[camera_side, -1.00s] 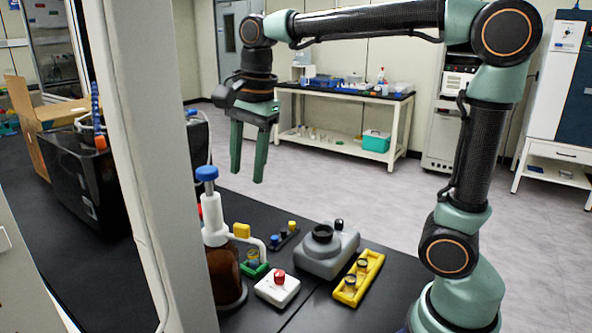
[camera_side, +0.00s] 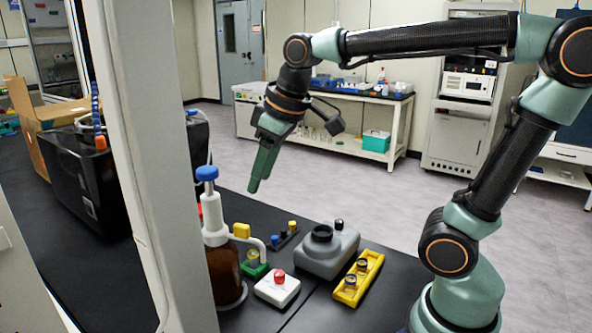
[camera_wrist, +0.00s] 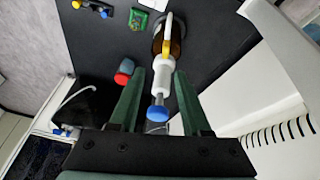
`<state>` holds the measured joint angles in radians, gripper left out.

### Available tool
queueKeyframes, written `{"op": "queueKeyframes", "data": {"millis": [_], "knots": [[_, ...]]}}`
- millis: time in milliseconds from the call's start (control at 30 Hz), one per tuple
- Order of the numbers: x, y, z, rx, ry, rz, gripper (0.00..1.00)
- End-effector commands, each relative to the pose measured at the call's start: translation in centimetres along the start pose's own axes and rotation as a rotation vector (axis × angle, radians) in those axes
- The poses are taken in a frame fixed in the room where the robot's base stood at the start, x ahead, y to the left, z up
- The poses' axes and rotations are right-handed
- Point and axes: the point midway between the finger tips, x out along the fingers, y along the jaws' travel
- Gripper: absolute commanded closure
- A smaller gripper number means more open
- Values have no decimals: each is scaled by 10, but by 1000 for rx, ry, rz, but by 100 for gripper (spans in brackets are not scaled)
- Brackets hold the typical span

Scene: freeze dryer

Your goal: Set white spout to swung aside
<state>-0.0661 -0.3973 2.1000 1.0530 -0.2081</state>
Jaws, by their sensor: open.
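The dispenser's white spout (camera_side: 262,247) reaches right from the white pump body (camera_side: 214,225) and bends down over the green holder (camera_side: 254,270). A yellow tab (camera_side: 241,230) sits on the spout near the pump. The pump has a blue top (camera_side: 206,173) and stands on a brown bottle (camera_side: 224,274). My gripper (camera_side: 254,187) is open and empty, above and behind the pump. In the wrist view my open fingers (camera_wrist: 160,75) appear on either side of the white pump body, with the yellow tab (camera_wrist: 167,48) farther off.
A small dark rack (camera_side: 283,236) is behind. A pale upright post (camera_side: 150,170) partly hides the bottle's left side.

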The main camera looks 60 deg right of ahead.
Motion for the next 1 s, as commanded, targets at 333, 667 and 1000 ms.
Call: {"op": "queueKeyframes", "data": {"millis": [333,667,1000], "knots": [[57,-5,0,0,-6,-7,52],[107,-9,-1,3,-1,-9,52],[117,-10,-2,3,1,-10,52]]}}
